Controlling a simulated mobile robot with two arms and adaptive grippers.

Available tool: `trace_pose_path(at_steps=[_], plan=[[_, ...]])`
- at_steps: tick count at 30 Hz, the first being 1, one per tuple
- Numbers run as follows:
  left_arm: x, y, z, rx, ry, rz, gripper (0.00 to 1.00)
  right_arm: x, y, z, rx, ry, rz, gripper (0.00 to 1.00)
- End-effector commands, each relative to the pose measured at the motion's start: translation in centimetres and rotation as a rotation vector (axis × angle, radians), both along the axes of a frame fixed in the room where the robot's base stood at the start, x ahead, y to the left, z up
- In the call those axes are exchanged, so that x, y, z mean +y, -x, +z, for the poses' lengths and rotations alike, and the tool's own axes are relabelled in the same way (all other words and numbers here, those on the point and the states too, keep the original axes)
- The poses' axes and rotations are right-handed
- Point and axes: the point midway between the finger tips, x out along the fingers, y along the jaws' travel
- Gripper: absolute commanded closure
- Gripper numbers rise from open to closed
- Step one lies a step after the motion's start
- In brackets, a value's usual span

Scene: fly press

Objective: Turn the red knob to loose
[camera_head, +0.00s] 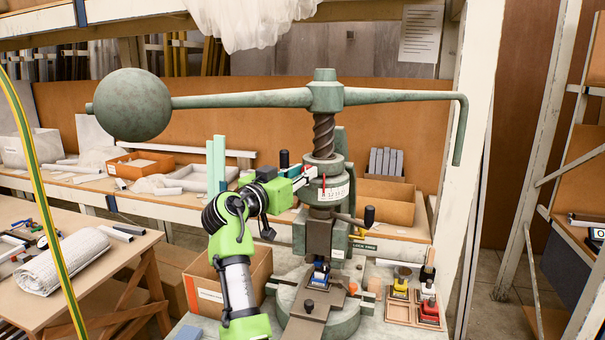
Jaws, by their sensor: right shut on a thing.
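The green fly press stands in the middle, with a thick screw (323,136) and a collar with a white scale (336,192) below it. My right gripper (305,178) reaches the left side of this collar from a green and white arm. It is shut on a small red part that shows only as a sliver at the fingertips; this looks like the red knob, mostly hidden by the fingers. Its turned position cannot be read. My left gripper is not in view.
The press's long arm (400,96) with a heavy ball (132,105) spans above. A black-knobbed lever (369,214) juts out right of the ram. A wooden tray (400,308) of coloured pieces stands at right. A cardboard box (206,290) is close left of my arm.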

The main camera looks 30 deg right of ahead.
Motion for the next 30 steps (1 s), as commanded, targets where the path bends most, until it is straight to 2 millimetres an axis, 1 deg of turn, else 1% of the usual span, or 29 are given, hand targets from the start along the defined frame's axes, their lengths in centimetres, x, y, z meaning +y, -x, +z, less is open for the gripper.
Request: trace_pose_path(at_steps=[8, 14, 20, 30], plan=[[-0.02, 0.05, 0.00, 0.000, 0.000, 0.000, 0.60, -0.05, -0.07, 0.01, 0.004, 0.003, 0.002, 1.00], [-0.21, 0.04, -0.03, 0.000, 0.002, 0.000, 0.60, -0.03, -0.09, 0.02, 0.048, 0.024, 0.003, 1.00], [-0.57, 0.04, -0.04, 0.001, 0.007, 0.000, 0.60, -0.10, -0.10, 0.06, 0.160, 0.079, 0.001, 1.00], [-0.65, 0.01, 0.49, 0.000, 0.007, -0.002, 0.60, -0.07, -0.19, 0.10, 0.442, 0.212, 0.001, 1.00]])
